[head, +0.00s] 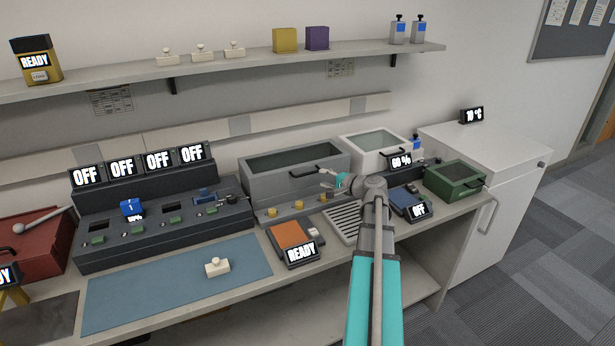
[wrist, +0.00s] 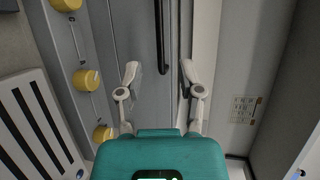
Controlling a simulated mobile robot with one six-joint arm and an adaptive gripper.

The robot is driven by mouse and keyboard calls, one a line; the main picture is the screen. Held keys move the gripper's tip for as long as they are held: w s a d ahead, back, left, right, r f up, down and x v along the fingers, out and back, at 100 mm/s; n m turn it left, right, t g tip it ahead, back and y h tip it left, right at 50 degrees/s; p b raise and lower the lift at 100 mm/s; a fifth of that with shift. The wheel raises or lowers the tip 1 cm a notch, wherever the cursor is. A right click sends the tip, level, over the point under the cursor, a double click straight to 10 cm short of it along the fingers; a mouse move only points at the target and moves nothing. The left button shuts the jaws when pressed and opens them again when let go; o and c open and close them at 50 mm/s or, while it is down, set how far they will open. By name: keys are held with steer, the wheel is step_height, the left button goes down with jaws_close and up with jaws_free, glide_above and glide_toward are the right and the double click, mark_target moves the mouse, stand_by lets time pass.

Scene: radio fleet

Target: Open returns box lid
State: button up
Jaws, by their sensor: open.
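No label in view says "returns box". My gripper (head: 331,182) is at the front of a large grey box (head: 280,192) with a dark window in its top and a black bar handle (head: 303,169). Its lid looks shut. In the wrist view, the open, empty fingers (wrist: 160,78) point at the grey panel, with the black handle (wrist: 161,40) ahead of them and apart from them. A green box (head: 455,180) with a dark top and a handle stands at the right end of the bench. A red box (head: 30,243) stands at the far left.
Yellow knobs (head: 271,212) line the grey box's lower front. A slatted tray (head: 345,222), an orange pad (head: 288,236) and a blue device (head: 407,202) lie near my arm. A white windowed box (head: 375,152) stands behind. The blue mat (head: 150,285) is mostly clear.

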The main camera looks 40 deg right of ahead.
mark_target(308, 174)
steer(key=b+x, duration=0.1)
steer(key=x, duration=0.7)
jaws_close()
stand_by(0.4)
